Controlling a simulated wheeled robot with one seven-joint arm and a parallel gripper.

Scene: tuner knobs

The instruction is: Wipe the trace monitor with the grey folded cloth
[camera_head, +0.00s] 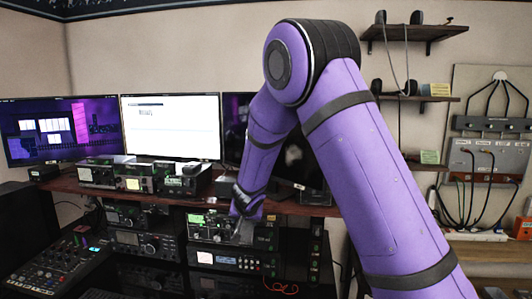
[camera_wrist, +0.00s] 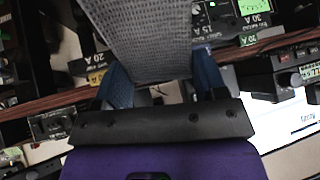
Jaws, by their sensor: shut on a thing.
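My gripper (camera_wrist: 162,78) is shut on the grey folded cloth (camera_wrist: 145,40), which hangs out beyond the two blue fingers in the wrist view. In the head view my gripper (camera_head: 240,218) is low, in front of the radio rack below the shelf edge, and the cloth there is small and hard to make out. Three screens stand on the shelf: a purple-lit left monitor (camera_head: 60,130), a bright white middle monitor (camera_head: 170,127), and a dark right monitor (camera_head: 233,118) mostly hidden by my arm. I cannot tell which is the trace monitor.
Radio units (camera_head: 148,243) fill the rack under the wooden shelf (camera_head: 68,185). Small boxes (camera_head: 133,178) line the shelf before the middle monitor. A mixer (camera_head: 60,268) lies at left. Wall shelves (camera_head: 415,33) and a cable panel (camera_head: 490,160) are at right.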

